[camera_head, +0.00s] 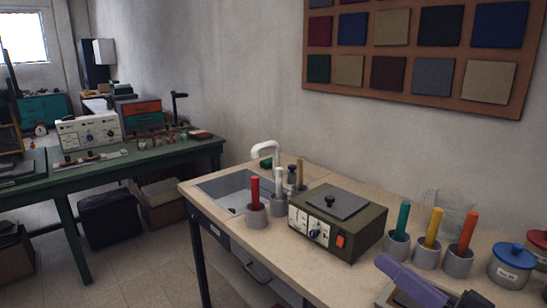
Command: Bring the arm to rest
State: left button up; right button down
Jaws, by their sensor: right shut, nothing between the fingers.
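My right gripper (474,299) appears to be the small dark shape at the bottom edge, right of centre; most of it is cut off. It is shut with nothing held. A purple piece (412,285), perhaps a cloth cover, lies just left of it, partly cut off by the frame edge; I cannot tell whether they touch. The light worktop (300,279) is under them. My left gripper does not show.
A dark green box device (345,222) stands mid-worktop. Grey cups with teal (402,218), yellow (432,228) and orange (466,234) sticks stand behind the purple piece. Lidded jars (512,265) are at right. A sink (228,190) is at left. The front-left worktop is clear.

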jog(key=s+d+f+m+g+h, duration=0.1)
jog(key=s+f+h, duration=0.25)
jog(key=f, duration=0.85)
jog(key=s+d+f+g+h, duration=0.15)
jog(key=f+h, duration=0.25)
jog(key=f, duration=0.9)
jog(key=s+d+f+n+g+h, duration=0.2)
jog(key=s+d+f+g, duration=0.15)
jog(key=s+f, duration=0.45)
jog(key=s+d+f+n+g+h, duration=0.2)
jog(key=s+d+f+n, duration=0.15)
jog(key=s+f, duration=0.45)
jog(key=a+m+y, duration=0.1)
jog(key=a+m, duration=0.4)
jog(key=a, duration=0.7)
jog(key=shift+w+a+r+m+t, duration=0.25)
jog(key=shift+w+m+t, duration=0.1)
jog(key=shift+w+t, duration=0.1)
jog(key=shift+y, duration=0.25)
